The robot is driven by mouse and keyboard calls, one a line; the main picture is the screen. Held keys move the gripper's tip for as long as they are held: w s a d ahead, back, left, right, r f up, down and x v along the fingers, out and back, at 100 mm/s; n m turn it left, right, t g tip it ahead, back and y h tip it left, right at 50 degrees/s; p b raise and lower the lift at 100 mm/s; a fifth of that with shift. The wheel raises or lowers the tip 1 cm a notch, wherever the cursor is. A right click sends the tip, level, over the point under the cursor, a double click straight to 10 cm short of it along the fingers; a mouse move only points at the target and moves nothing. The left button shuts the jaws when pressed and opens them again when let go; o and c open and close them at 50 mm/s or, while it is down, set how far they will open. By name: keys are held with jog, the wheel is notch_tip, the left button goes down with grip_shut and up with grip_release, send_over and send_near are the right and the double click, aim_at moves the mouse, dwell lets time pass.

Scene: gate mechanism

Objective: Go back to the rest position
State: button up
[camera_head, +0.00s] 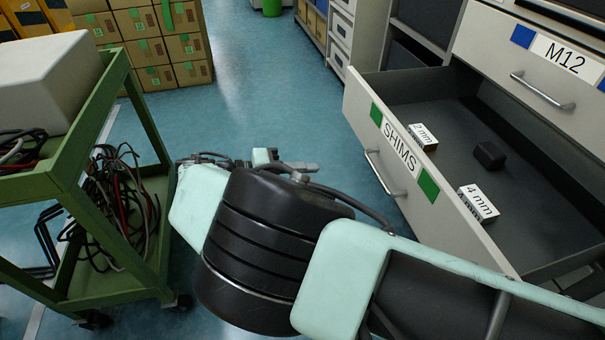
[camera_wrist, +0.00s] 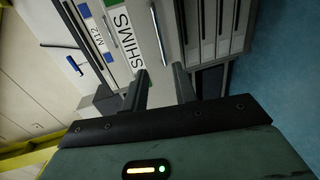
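My gripper (camera_wrist: 161,78) shows in the wrist view with its two dark fingers apart and nothing between them. In the head view my pale green and black arm fills the lower middle, and its far end is partly hidden behind the black joint. The SHIMS drawer (camera_head: 401,196) stands pulled out at the right. My arm is in front of it and to its left. In the wrist view the SHIMS label (camera_wrist: 125,35) lies beyond the fingers, turned on its side.
The drawer holds a 2 mm box (camera_head: 424,137), a 4 mm box (camera_head: 478,203) and a small black block (camera_head: 489,155). An M12 drawer (camera_head: 540,70) is above. A green cart (camera_head: 75,165) with cables stands left. Cardboard boxes (camera_head: 160,45) are behind. Blue floor (camera_head: 270,100) is clear between.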

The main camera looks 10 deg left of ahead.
jog(key=s+d+r+g+y, duration=0.1)
jog(key=d+r+g+y, duration=0.2)
jog(key=d+g+y, duration=0.45)
jog(key=s+d+r+n+t+y, duration=0.15)
jog(key=s+d+r+y, duration=0.35)
jog(key=s, duration=0.6)
jog(key=s+d+r+n+t+y, duration=0.1)
jog(key=s+d+r+n+y, duration=0.15)
jog(key=s+d+r, duration=0.6)
notch_tip(320, 180, up, 16)
jog(key=s+a+p, duration=0.1)
jog(key=p, duration=1.8)
jog(key=shift+s+a+p, duration=0.15)
jog(key=shift+a+p, duration=0.15)
jog(key=shift+p, duration=0.1)
jog(key=shift+r, duration=0.1)
